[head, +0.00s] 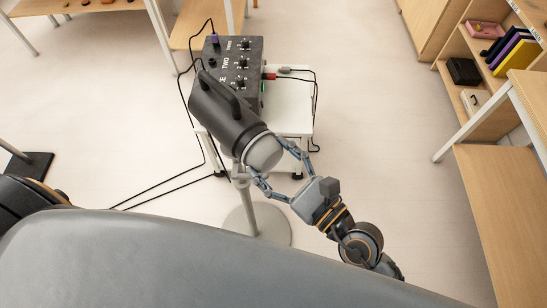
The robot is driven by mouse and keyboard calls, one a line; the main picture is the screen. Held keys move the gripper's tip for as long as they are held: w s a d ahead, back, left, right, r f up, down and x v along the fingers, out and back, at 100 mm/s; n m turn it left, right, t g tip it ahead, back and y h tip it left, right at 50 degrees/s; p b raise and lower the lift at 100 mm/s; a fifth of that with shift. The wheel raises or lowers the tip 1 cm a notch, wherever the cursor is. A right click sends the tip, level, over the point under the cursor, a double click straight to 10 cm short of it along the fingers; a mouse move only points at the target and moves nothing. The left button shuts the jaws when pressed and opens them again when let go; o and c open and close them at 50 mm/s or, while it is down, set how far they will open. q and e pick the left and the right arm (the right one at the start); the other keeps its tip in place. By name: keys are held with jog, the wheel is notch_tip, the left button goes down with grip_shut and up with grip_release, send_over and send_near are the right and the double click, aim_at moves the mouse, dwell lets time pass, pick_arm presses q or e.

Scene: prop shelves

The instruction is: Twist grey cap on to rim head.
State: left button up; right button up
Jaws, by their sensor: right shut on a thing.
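The rim head (225,108) is a dark cylinder with a curved handle on top, carried tilted on a grey stand. The grey cap (263,153) is at its lower right end, against the rim; I cannot tell how far it is seated. My right gripper (265,157) is shut on the grey cap, one finger on each side of it. My left gripper is out of view; only a dark part of my arm shows at the left edge.
A black control box (228,62) with knobs and plugged cables stands on a white trolley (290,118) just behind. Cables trail over the floor to the left. Wooden shelves (480,75) with books and boxes stand at the right. The floor between is clear.

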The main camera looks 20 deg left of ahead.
jog(key=shift+a, duration=0.1)
dwell(0.7)
jog(key=shift+r+m+p, duration=0.1)
jog(key=shift+m+p, duration=0.4)
jog(key=shift+p, duration=0.05)
jog(key=shift+w+m+p, duration=0.1)
jog(key=shift+m+p, duration=0.3)
jog(key=shift+m, duration=0.6)
jog(key=shift+m+p, duration=1.1)
jog(key=shift+m, duration=0.4)
